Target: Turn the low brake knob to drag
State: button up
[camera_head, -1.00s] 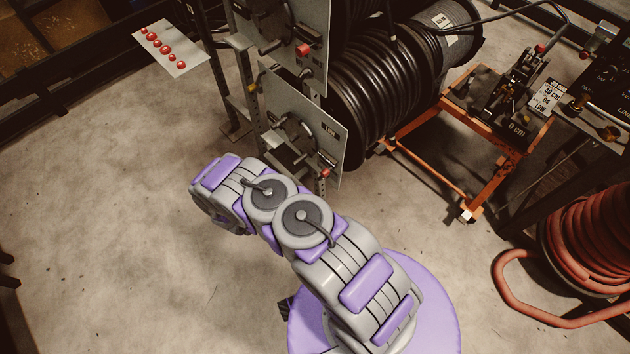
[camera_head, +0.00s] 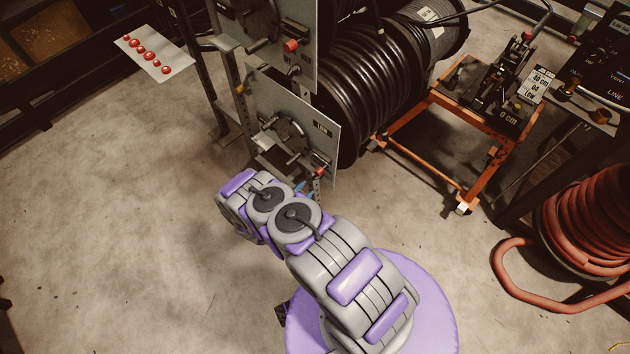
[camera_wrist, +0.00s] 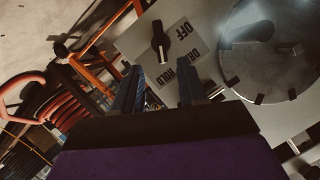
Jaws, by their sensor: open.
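The low brake knob (camera_wrist: 159,40) shows in the wrist view as a black bar on a grey plate, with OFF, DRAG and HOLD lettering beside it. Its white mark lies at its lower end, toward the HOLD lettering. My gripper (camera_wrist: 160,88) is open and empty, its two blue fingers apart below the knob in the picture and not around it. In the head view, the low panel (camera_head: 262,98) carries a LOW label, and blue fingertips (camera_head: 303,187) show by its bottom edge. My arm hides most of the gripper there.
A big round disc (camera_wrist: 270,55) lies right of the knob in the wrist view. In the head view an upper panel (camera_head: 297,20), a black hose reel (camera_head: 375,80), an orange cart frame (camera_head: 425,160) and a red hose coil (camera_head: 585,235) stand around.

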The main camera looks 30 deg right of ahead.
aim_at(315, 177)
jog(key=b+x, duration=0.2)
jog(key=x, duration=0.6)
jog(key=shift+d, duration=0.15)
jog(key=shift+w, duration=0.1)
jog(key=shift+c, duration=0.2)
jog(key=c, duration=0.7)
jog(key=shift+r, duration=0.1)
jog(key=shift+w+r+n+g, duration=0.1)
jog(key=shift+w+n+g, duration=0.1)
jog(key=shift+n+g, duration=0.4)
jog(key=shift+w+n+g+h, duration=0.15)
jog(key=shift+n+g+h, duration=0.4)
jog(key=shift+n, duration=0.75)
jog(key=shift+g, duration=0.25)
